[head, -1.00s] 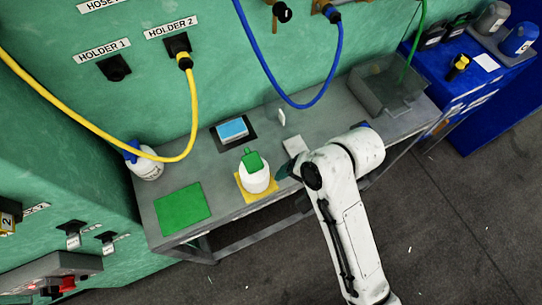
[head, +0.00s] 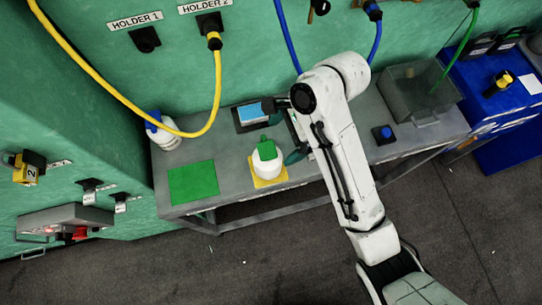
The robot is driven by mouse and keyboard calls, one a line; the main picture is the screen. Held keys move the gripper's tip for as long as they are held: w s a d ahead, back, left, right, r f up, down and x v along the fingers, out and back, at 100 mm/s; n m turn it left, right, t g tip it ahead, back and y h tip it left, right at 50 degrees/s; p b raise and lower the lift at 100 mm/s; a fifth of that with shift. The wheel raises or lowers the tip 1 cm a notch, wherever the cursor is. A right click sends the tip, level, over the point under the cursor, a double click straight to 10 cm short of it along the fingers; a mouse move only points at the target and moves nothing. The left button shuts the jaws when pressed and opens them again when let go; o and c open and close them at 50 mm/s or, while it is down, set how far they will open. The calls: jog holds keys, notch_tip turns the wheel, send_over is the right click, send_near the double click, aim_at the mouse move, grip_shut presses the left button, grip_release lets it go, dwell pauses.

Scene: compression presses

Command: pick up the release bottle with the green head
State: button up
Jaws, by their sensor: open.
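The release bottle with the green head (head: 267,170) has a white body and stands upright on a yellow mat (head: 270,184) on the grey bench. My gripper (head: 281,131) is open, just behind and to the right of the bottle. One dark finger is by the blue-screened device and the other is close to the bottle's right side. I cannot tell whether that finger touches it. The bottle does not appear held. Part of the gripper is hidden by my arm.
A bottle with a blue head (head: 165,130) stands at the bench's left, near a hanging yellow hose (head: 216,95). A green mat (head: 193,181) lies empty at front left. A blue-screened device (head: 235,115) is behind the bottle. A clear bin (head: 420,95) stands at right.

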aim_at(275, 149)
jog(key=shift+w+a+m, duration=0.15)
jog(key=shift+a+m, duration=0.05)
jog(key=shift+m, duration=0.3)
jog(key=shift+b+x, duration=0.9)
jog(key=shift+x, duration=0.45)
jog(key=b+x, duration=0.3)
jog(key=shift+d+f+b, duration=0.15)
jog(key=shift+f+b, duration=0.15)
jog(key=x, duration=0.4)
jog(key=shift+d+f+b, duration=0.15)
jog(key=shift+d+b, duration=0.05)
jog(key=shift+b, duration=0.1)
jog(key=shift+s, duration=0.2)
jog(key=c, duration=1.3)
